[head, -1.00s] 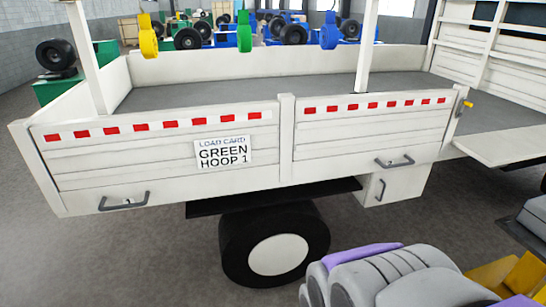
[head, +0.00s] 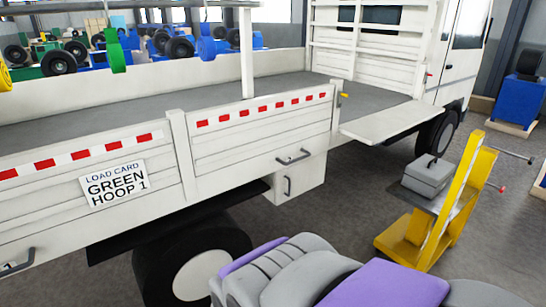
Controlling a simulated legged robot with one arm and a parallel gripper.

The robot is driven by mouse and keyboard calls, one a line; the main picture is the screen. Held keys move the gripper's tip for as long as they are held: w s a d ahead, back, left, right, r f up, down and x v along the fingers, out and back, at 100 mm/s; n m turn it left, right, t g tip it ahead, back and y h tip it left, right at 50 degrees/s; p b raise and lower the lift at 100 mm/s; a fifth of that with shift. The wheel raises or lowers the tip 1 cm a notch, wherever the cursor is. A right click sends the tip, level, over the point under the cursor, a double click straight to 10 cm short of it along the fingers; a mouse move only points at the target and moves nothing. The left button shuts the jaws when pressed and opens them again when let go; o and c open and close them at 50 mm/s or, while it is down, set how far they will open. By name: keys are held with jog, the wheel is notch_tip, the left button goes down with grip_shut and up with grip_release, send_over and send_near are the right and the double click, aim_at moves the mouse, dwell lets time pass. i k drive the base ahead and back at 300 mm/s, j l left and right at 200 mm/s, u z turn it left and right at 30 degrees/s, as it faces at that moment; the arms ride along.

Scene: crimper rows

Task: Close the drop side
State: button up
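The white flatbed truck fills the left and middle of the head view. One drop side (head: 388,123) is lowered and sticks out about level from the bed edge, near the cab. The drop side next to it (head: 262,127) stands upright, with a red and white stripe and a grey handle (head: 293,157). A small yellow latch (head: 343,96) sits at the post between the two. Another upright drop side (head: 50,195) at the left carries a "GREEN HOOP 1" load card (head: 114,185). My gripper is not in view; only grey and purple parts of my arm show at the bottom.
A yellow cart (head: 440,215) with a grey toolbox (head: 427,176) stands on the floor right of the lowered side. A white box (head: 297,182) hangs under the bed. A blue stand with a tyre (head: 523,85) is at the far right. Floor between truck and cart is clear.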

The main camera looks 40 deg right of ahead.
aim_at(374, 129)
jog(key=l+z, duration=0.1)
jog(key=l, duration=1.2)
jog(key=l+z, duration=0.15)
jog(key=l, duration=0.5)
jog(key=l+z, duration=0.1)
jog(key=l, duration=0.55)
jog(key=i+l, duration=0.1)
jog(key=l, duration=0.55)
jog(key=l+z, duration=0.15)
jog(key=l, duration=0.5)
jog(key=i+l+z, duration=0.1)
jog(key=l, duration=0.55)
